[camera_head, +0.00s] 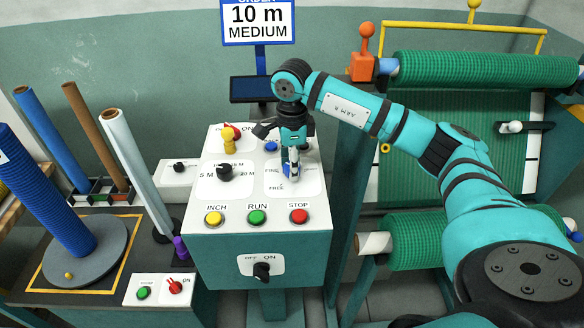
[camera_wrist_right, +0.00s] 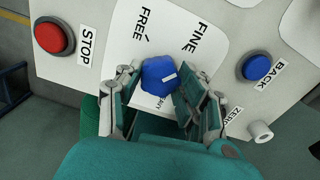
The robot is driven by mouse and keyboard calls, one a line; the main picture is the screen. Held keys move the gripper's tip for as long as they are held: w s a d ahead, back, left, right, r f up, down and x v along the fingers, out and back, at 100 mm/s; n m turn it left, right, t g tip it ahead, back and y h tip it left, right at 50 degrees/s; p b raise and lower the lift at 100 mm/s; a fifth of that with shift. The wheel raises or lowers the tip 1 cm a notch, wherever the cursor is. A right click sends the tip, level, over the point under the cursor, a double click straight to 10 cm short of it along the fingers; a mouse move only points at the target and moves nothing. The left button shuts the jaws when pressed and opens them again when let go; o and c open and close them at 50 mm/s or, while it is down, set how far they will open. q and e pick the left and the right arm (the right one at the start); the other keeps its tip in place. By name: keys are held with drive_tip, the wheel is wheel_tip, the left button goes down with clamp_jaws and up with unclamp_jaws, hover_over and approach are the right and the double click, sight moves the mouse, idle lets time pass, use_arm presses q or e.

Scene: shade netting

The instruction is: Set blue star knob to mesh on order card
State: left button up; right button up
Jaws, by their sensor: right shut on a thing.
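The order card (camera_head: 258,24) at the top of the head view reads 10 m MEDIUM. The blue star knob (camera_wrist_right: 158,72) is on the white panel of the control box; a little of it shows in the head view (camera_head: 287,171). My right gripper (camera_head: 291,158) reaches down over it, and its fingers stand on both sides of the knob, shut on it. The knob's white mark points right in the wrist view, somewhat below the FINE label. FREE and FINE are readable; another label below the knob is mostly covered, and the right fingers hide more of the panel. My left gripper is out of view.
The control box (camera_head: 212,249) also carries a black knob (camera_head: 224,172), a yellow-and-red control (camera_head: 229,139), INCH, RUN and STOP buttons and a lower OFF/ON switch (camera_head: 262,270). A blue BACK button (camera_wrist_right: 256,67) and a white peg (camera_wrist_right: 261,131) are near the gripper.

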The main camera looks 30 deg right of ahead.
drive_tip(key=m+b, duration=0.1)
drive_tip(key=m, duration=0.4)
drive_tip(key=shift+m, duration=0.3)
drive_tip(key=shift+r+m+b, duration=0.1)
drive_tip(key=shift+m+b, duration=0.4)
drive_tip(key=shift+m, duration=1.7)
drive_tip(key=shift+w, duration=0.1)
drive_tip(key=o, duration=1.1)
drive_tip(key=shift+o, duration=0.2)
drive_tip(key=shift+r, duration=0.15)
wheel_tip(320, 180, up, 12)
drive_tip(key=shift+f, duration=0.2)
